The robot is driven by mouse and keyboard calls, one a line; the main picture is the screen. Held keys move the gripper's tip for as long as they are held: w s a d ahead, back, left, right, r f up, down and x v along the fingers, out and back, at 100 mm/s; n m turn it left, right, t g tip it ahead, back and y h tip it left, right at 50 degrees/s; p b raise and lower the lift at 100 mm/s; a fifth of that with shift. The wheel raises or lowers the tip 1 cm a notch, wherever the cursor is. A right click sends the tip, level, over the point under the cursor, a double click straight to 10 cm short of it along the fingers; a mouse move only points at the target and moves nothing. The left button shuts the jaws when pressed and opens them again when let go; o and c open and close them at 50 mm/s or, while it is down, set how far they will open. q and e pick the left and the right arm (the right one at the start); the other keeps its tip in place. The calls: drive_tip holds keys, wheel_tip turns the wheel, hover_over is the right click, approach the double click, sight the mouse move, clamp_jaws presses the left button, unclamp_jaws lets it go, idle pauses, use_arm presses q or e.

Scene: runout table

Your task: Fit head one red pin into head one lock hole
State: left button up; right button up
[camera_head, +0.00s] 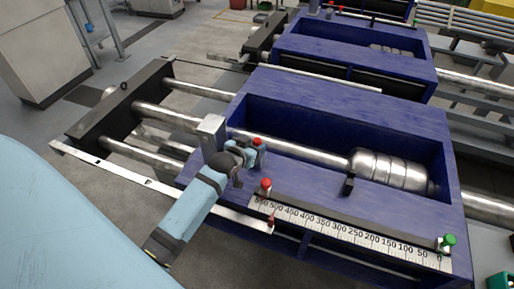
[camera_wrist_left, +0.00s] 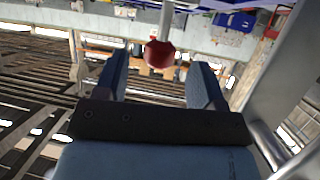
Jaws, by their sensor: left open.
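My left gripper (camera_head: 254,154) is open, over the front left of the near blue runout head (camera_head: 340,208). A red-topped pin (camera_head: 257,141) shows right at its fingertips. In the left wrist view a red knob (camera_wrist_left: 159,53) on a pale shaft sits between the open fingers of the left gripper (camera_wrist_left: 160,80), with a gap on both sides. A second red-topped pin (camera_head: 265,184) stands at the left end of the ruler scale. I cannot make out the lock hole. My right gripper is not in view.
A grey upright block (camera_head: 211,132) stands close behind the left gripper. A ruler scale (camera_head: 350,235) runs along the front, with a green knob (camera_head: 449,240) at its right end. A steel cylinder (camera_head: 388,168) lies in the blue trough. A second blue head (camera_head: 350,45) stands behind.

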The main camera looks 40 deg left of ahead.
sight(255, 143)
use_arm(q)
drive_tip(key=x, duration=0.3)
drive_tip(key=shift+w+f, duration=0.1)
drive_tip(key=shift+w, duration=0.2)
drive_tip(key=shift+c, duration=0.2)
drive_tip(key=c, duration=1)
drive_tip(key=shift+r, duration=0.2)
